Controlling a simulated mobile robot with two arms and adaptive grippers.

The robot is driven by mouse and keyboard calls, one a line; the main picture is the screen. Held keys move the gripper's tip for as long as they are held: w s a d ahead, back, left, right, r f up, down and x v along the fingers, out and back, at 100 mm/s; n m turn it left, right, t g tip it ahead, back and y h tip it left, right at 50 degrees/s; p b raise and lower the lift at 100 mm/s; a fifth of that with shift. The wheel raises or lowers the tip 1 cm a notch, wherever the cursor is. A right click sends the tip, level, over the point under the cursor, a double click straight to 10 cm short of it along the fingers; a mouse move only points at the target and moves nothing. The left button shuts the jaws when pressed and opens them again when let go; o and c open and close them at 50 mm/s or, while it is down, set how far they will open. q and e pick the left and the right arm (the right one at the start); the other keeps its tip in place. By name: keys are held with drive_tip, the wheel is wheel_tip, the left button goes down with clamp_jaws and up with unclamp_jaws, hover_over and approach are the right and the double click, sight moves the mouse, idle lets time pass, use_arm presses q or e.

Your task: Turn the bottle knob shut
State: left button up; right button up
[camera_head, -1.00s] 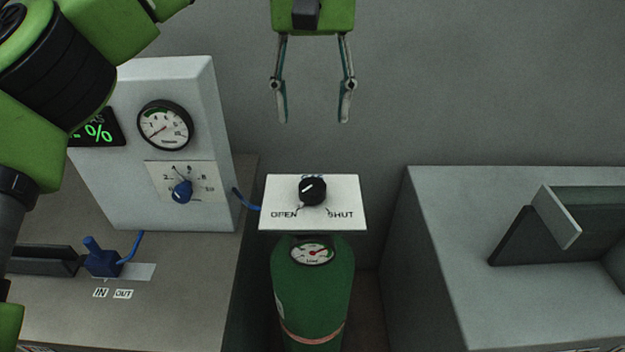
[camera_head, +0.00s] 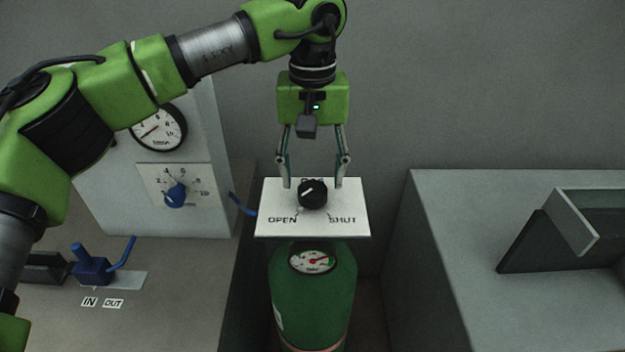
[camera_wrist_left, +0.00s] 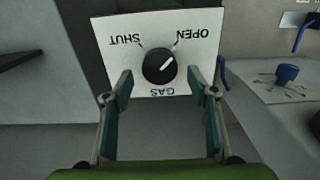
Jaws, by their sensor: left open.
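The black bottle knob (camera_head: 313,194) sits on a white plate (camera_head: 345,208) lettered OPEN at left and SHUT at right. Its white pointer line is turned toward OPEN. The plate is on top of the green gas bottle (camera_head: 315,290), which has a small round gauge. My left gripper (camera_head: 314,184) points down above the plate, open, with one finger on each side of the knob and apart from it. In the left wrist view the knob (camera_wrist_left: 160,64) shows just beyond and between the open fingertips, with its line toward OPEN. My right gripper is not in view.
At left a grey bench carries a panel with a round gauge (camera_head: 158,127), a blue dial (camera_head: 175,195) and a blue IN/OUT lever (camera_head: 92,266). At right is a grey cabinet (camera_head: 440,230) with an open tray-like box (camera_head: 585,222). A wall stands behind.

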sight(313, 193)
use_arm(q)
drive_tip(key=shift+f, duration=1.4)
drive_tip(key=c, duration=1.1)
